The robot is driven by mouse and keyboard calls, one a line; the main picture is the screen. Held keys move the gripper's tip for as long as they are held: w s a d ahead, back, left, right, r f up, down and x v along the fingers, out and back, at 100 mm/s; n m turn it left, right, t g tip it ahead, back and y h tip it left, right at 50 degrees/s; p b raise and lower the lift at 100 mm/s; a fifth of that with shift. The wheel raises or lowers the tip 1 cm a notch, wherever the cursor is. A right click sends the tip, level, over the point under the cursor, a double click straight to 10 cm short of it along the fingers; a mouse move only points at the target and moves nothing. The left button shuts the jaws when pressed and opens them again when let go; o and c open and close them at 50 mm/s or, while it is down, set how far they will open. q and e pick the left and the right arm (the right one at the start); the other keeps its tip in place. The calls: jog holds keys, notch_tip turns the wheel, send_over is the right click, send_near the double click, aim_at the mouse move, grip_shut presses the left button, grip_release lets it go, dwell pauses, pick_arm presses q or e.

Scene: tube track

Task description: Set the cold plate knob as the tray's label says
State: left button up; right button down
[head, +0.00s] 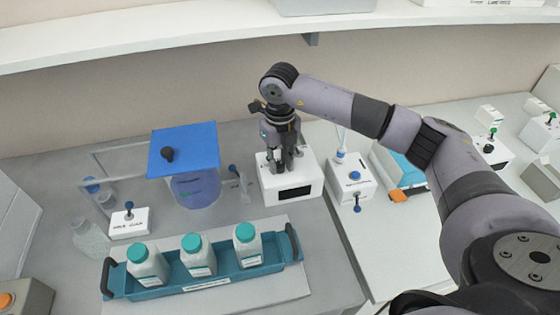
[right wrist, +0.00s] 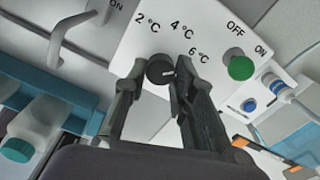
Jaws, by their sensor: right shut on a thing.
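The cold plate (head: 306,177) is a white box with a dark display window, at the centre of the head view. In the right wrist view its face (right wrist: 205,20) is marked 2 °C, 4 °C and 6 °C around a round black knob (right wrist: 160,69). The knob's short white mark appears to point right, nearest the 6 °C side. My right gripper (head: 283,166) reaches down over the box, shut on the knob with a finger on each side. The teal tray (head: 200,284) carries a white label (head: 206,285), too small to read. My left gripper is not in view.
Three white bottles with teal caps (head: 191,243) stand in the tray. A green knob (right wrist: 241,67) beside OFF and ON sits near the black one.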

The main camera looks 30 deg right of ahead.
aim_at(280, 165)
jog(key=shift+r, duration=0.1)
jog(key=c, duration=1.3)
grip_release()
jog(key=shift+c, duration=0.2)
notch_tip(280, 165, up, 12)
